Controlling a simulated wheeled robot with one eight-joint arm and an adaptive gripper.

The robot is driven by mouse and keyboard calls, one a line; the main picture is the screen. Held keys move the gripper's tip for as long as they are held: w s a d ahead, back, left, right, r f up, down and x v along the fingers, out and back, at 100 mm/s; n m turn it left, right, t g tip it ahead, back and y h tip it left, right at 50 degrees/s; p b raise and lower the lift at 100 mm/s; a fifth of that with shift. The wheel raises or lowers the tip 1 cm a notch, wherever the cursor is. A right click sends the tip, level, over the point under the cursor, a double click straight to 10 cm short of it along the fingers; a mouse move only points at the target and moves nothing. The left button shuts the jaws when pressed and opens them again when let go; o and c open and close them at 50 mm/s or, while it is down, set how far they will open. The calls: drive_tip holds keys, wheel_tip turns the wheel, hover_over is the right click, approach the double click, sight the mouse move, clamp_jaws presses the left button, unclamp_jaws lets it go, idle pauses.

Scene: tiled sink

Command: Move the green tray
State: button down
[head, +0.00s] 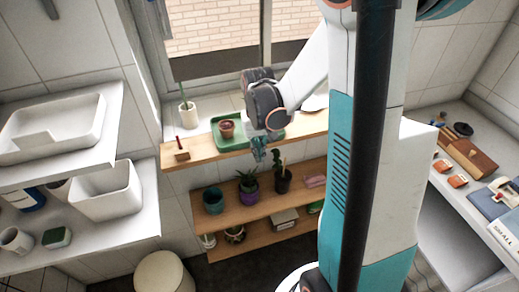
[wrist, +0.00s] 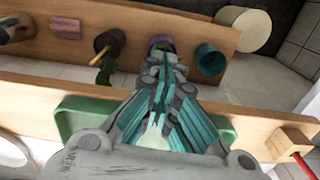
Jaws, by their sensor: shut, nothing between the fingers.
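The green tray (head: 234,145) lies on the upper wooden shelf below the window, with a small brown pot (head: 227,129) standing in its left part. My gripper (head: 260,158) hangs at the tray's front right, its teal fingers shut and empty near the shelf's front edge. My arm hides part of the tray's right side. In the wrist view, the tray (wrist: 75,113) shows on both sides of my shut gripper (wrist: 160,58), which covers its middle. I cannot tell whether the fingers touch the tray.
A wooden block with a red stick (head: 181,150) and a white cup (head: 188,113) stand left of the tray. Below, the lower shelf holds a teal pot (head: 213,201), a purple pot (head: 248,193) and a dark pot with a cactus (head: 283,180). The window is behind.

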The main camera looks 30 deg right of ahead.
drive_tip(key=shift+w+d, duration=0.2)
drive_tip(key=shift+w, duration=0.35)
drive_tip(key=shift+w+d, duration=0.2)
drive_tip(key=shift+w, duration=0.3)
drive_tip(key=w+d, duration=0.1)
drive_tip(key=w, duration=0.2)
drive_tip(key=w+d+b, duration=0.1)
drive_tip(key=w, duration=0.2)
drive_tip(key=w+d, duration=0.1)
drive_tip(key=w, duration=0.1)
drive_tip(key=shift+w+b, duration=0.3)
drive_tip(key=shift+w, duration=0.1)
drive_tip(key=shift+s, duration=0.1)
